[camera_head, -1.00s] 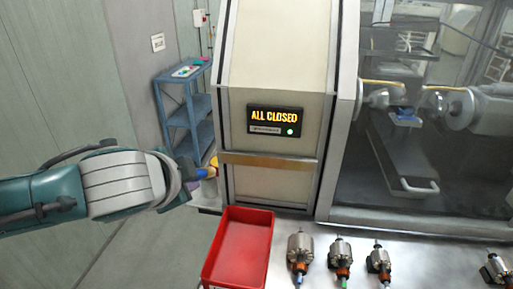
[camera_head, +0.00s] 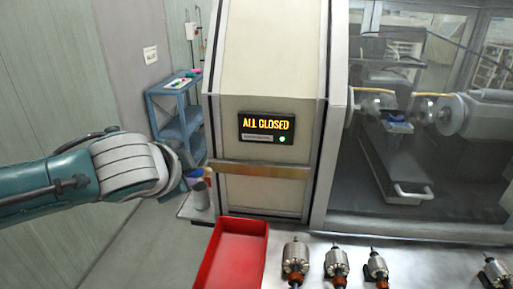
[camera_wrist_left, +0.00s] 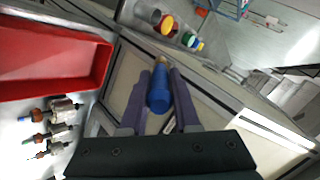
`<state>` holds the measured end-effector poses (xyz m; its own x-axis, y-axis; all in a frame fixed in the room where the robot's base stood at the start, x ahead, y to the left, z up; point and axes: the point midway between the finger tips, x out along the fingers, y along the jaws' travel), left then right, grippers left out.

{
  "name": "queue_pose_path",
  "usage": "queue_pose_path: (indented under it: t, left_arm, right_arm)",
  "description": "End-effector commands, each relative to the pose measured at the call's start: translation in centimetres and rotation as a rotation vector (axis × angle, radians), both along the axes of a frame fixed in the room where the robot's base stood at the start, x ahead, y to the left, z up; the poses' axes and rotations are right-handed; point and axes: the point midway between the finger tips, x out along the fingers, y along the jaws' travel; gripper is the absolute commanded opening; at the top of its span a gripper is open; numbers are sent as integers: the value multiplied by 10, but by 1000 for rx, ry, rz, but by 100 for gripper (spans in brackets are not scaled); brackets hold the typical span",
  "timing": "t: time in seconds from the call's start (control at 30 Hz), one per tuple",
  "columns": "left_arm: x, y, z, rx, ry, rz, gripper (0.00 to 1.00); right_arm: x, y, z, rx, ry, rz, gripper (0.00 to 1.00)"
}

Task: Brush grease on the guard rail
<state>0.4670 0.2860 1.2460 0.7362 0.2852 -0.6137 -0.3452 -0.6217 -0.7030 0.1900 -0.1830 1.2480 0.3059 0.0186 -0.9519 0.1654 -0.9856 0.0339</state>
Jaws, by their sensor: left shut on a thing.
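The guard rail (camera_head: 262,171) is a brass-brown bar across the front of the cream cabinet in the head view. My left gripper (camera_head: 190,180) is left of the rail's left end and apart from it. In the left wrist view, my left gripper (camera_wrist_left: 160,100) is shut on a brush with a thick blue handle (camera_wrist_left: 158,97). A yellowish end shows beyond the handle; the bristles are not clear. In the head view, only a small blue part shows beside my wrist. My right gripper is in neither view.
A red tray (camera_head: 232,255) and several armatures (camera_head: 296,260) lie on the bench. Coloured pots, including a yellow one (camera_wrist_left: 168,26), appear in the wrist view. A blue shelf cart (camera_head: 178,110) stands behind. The cabinet display (camera_head: 266,126) reads "ALL CLOSED".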

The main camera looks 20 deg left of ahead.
Motion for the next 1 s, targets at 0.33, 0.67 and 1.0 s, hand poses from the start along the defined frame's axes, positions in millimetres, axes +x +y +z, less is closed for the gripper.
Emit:
queue_pose_path:
  t: [0.33, 0.67, 1.0]
  left_arm:
    - [6, 2, -1, 0, 1, 1, 0]
    - [13, 3, -1, 1, 0, 1, 0]
    - [17, -6, 0, -2, -1, -1, 0]
  right_arm:
    - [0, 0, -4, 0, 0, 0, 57]
    - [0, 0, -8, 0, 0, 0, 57]
    - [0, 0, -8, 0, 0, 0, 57]
